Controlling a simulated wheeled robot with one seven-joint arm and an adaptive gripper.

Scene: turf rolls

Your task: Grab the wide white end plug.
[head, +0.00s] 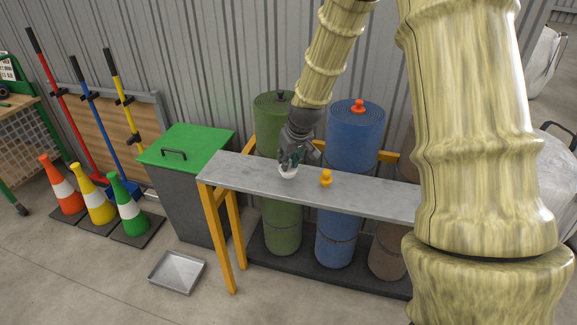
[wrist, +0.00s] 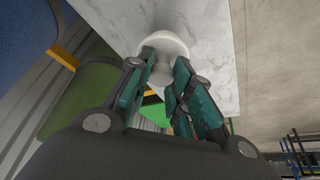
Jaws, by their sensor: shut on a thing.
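The wide white end plug (head: 288,173) is at the grey bench top (head: 231,170), near its left part. My gripper (head: 290,160) reaches down over it from above. In the wrist view the white plug (wrist: 163,50) shows a broad round head and a narrower stem, and my gripper (wrist: 162,75) has its teal fingers shut on the stem, one on each side. I cannot tell whether the plug still touches the bench surface. An orange-yellow plug (head: 326,178) stands on the bench to the right, apart from my gripper.
Behind the bench stand a green roll (head: 283,225), a blue roll (head: 350,140) with an orange-red plug (head: 358,106) on top, and a brown roll (head: 389,250). A green-lidded bin (head: 187,150) is left of the bench. A metal tray (head: 177,271) lies on the floor.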

